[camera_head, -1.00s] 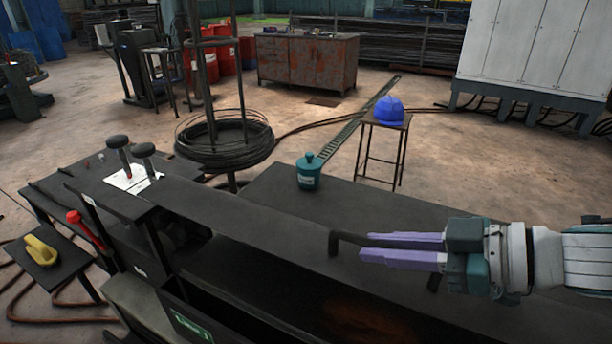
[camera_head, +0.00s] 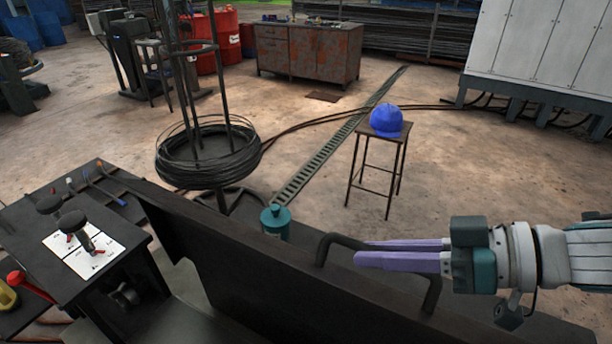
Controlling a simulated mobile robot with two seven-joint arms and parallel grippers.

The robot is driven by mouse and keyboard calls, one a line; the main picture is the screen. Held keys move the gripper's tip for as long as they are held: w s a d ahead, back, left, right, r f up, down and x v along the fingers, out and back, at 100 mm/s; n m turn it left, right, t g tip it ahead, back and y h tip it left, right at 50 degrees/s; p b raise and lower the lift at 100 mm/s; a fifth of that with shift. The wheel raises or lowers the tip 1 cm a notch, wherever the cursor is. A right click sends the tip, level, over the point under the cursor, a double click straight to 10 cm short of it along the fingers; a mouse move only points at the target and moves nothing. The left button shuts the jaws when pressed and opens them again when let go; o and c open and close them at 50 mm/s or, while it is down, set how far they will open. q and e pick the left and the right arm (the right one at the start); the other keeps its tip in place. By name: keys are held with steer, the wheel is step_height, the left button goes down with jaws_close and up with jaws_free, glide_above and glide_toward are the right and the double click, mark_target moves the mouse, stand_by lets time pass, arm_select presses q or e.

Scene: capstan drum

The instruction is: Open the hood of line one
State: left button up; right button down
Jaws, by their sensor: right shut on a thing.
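The hood (camera_head: 230,255) is a long dark panel across the lower middle of the head view, tilted up with its broad face toward me. A bent black bar handle (camera_head: 432,296) stands on its right part. My right gripper (camera_head: 362,252), with purple fingers, reaches in from the right and is shut on the handle. The fingers hide part of the bar. My left gripper is not in view.
A teal canister (camera_head: 275,222) stands just behind the hood, its lower part hidden. A control panel with black knob levers (camera_head: 75,225) is at left. A stool (camera_head: 379,150) with a blue cap (camera_head: 386,120) and a wire coil (camera_head: 207,160) stand beyond.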

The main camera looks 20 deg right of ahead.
steer(key=shift+w+d, duration=0.15)
stand_by(0.3)
steer(key=c, duration=0.8)
jaws_free()
steer(key=shift+c, duration=0.2)
steer(key=v, duration=0.9)
steer(key=shift+s+d+r+b, duration=0.15)
steer(key=shift+s+d+b, duration=0.15)
